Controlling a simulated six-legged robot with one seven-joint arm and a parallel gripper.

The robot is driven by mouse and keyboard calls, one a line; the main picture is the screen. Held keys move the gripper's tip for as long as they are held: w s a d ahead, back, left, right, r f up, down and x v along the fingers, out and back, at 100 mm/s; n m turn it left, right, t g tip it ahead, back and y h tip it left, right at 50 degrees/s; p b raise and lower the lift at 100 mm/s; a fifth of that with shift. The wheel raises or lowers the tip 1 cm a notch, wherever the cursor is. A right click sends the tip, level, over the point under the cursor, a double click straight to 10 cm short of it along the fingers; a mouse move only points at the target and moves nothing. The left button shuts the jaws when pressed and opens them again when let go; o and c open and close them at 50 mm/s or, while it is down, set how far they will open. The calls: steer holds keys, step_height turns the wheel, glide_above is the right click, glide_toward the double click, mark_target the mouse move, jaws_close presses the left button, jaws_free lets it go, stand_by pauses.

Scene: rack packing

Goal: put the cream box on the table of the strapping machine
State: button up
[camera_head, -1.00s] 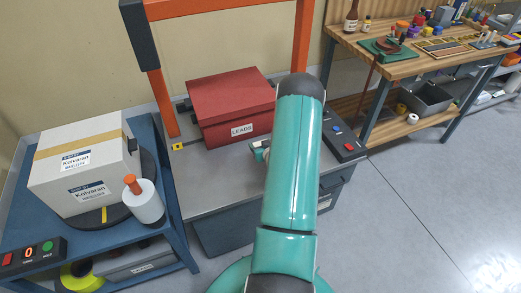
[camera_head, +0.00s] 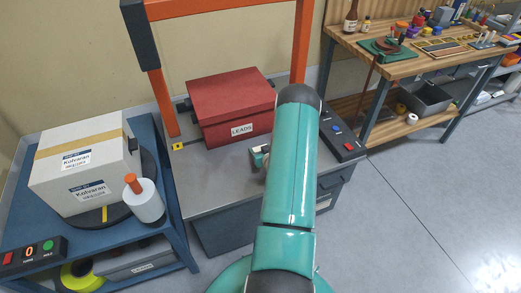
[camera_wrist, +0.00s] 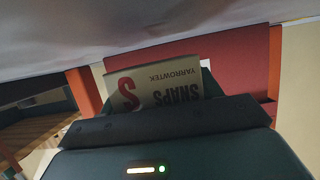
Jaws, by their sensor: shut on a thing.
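In the wrist view the cream box (camera_wrist: 150,86), small and lettered "SNAPS" and "YARROWTEK", appears upside down between the dark jaws of my gripper (camera_wrist: 165,118), which is shut on it. The strapping machine has an orange arch (camera_head: 162,100) and a grey table (camera_head: 205,180). In the head view my arm hides the cream box and most of my gripper; only a small part of the gripper (camera_head: 259,155) shows over the table. A grey surface (camera_wrist: 150,25) fills the top of the wrist view, close to the box; I cannot tell whether they touch.
A red "LEADS" box (camera_head: 230,105) stands on the table under the arch. A control panel (camera_head: 340,134) is at its right. At left, a large whitish "Kolvaran" carton (camera_head: 85,160) stands on a turntable (camera_head: 115,214). The table's front left is clear.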

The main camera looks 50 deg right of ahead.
steer(key=o, duration=1.1)
steer(key=shift+s+a+f, duration=0.1)
steer(key=shift+f, duration=0.4)
steer(key=shift+r, duration=0.15)
